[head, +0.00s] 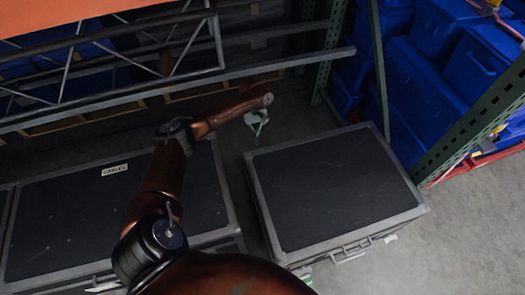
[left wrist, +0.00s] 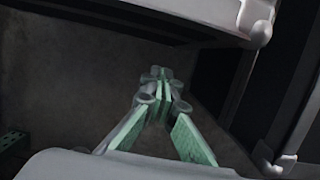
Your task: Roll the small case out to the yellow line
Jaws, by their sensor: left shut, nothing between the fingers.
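The small case (head: 335,190) is black with grey metal edges and lies flat on the floor, right of centre in the head view. A handle (head: 352,250) shows on its front side. My left gripper (head: 257,128) is shut and empty, just beyond the case's back left corner. In the left wrist view its green-padded fingers (left wrist: 164,90) meet over bare floor, with metal-edged dark sides close by at the top and right. I cannot tell whether it touches the case. My right gripper is not clearly seen. No yellow line shows.
A larger black case (head: 60,220) with a "CABLES" label stands left of the small one, across a narrow gap. A metal truss (head: 120,85) and racking lie behind. Blue totes (head: 430,80) and a green rack post (head: 480,118) stand at right. Floor (head: 480,225) is clear at lower right.

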